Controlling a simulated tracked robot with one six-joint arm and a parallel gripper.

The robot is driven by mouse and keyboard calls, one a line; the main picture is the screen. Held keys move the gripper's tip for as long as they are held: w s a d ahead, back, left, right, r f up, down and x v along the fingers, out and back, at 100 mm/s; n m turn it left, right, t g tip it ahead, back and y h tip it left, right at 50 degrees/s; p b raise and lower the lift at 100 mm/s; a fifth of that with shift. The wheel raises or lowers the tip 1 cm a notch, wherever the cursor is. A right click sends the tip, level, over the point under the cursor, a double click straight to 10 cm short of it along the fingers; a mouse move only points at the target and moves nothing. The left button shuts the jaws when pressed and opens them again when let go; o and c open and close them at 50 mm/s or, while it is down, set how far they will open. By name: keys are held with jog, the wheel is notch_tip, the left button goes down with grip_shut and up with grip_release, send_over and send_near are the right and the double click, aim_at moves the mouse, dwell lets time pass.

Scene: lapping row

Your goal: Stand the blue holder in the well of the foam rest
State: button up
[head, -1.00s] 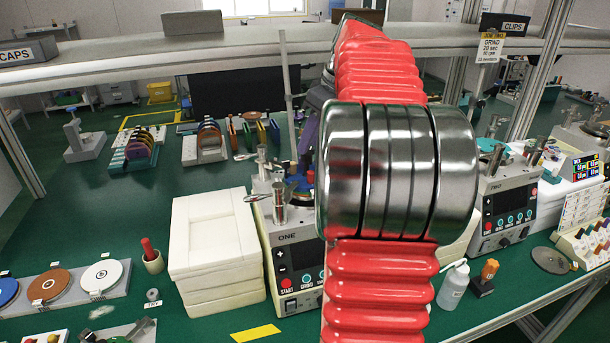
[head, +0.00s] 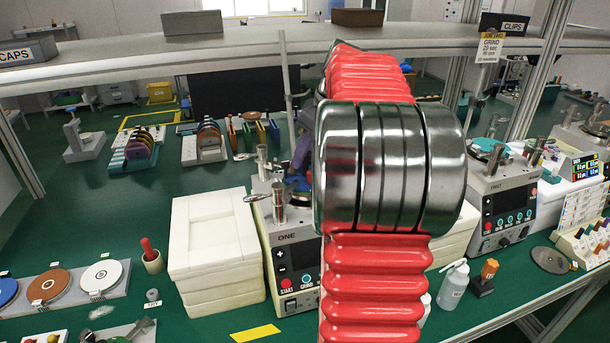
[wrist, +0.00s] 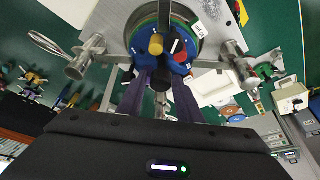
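The blue holder (wrist: 180,66) shows in the wrist view on the round plate of a lapping machine, with a yellow piece and a dark, red-marked piece on top. In the head view the holder (head: 297,184) is a small blue patch on machine ONE, partly hidden by my arm. My gripper (wrist: 164,76) has two purple fingers reaching to the holder's near side; a gap shows between them, but I cannot tell whether they grip it. In the head view my gripper (head: 303,152) is mostly hidden.
Machine ONE (head: 296,262) has metal posts around its plate, and posts (wrist: 82,62) flank my fingers. A second machine (head: 505,205) stands to the right. A spray bottle (head: 453,287) is near the front edge.

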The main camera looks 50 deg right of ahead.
jog(key=shift+c, duration=0.6)
grip_shut()
